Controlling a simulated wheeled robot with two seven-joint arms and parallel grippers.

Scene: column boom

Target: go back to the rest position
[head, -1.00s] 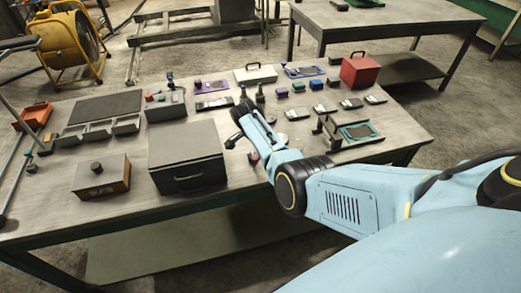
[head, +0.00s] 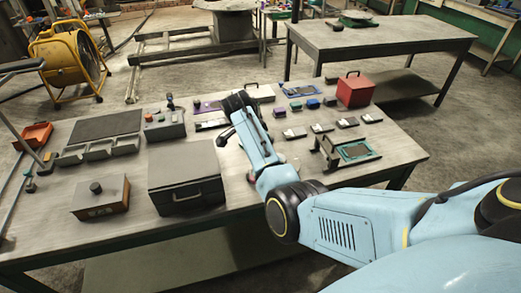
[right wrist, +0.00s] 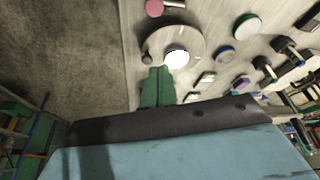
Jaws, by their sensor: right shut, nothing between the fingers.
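My right arm (head: 345,220) comes in from the right in the head view and reaches over the workbench (head: 240,225). Its dark wrist end (head: 238,103) is above the middle of the bench and hides some small things behind it. In the right wrist view the green fingers of my right gripper (right wrist: 157,88) are together, with nothing between them. They show in front of a round grey disc (right wrist: 188,38) with a bright white centre. I cannot tell the height above the bench exactly. My left gripper is not in view.
The bench holds a black case (head: 187,175), a brown box (head: 100,196), a red box (head: 355,90), a bracketed fixture (head: 330,150) and several small parts. A second table (head: 380,38) stands behind. A yellow fan (head: 68,58) is at the back left. Floor at right is clear.

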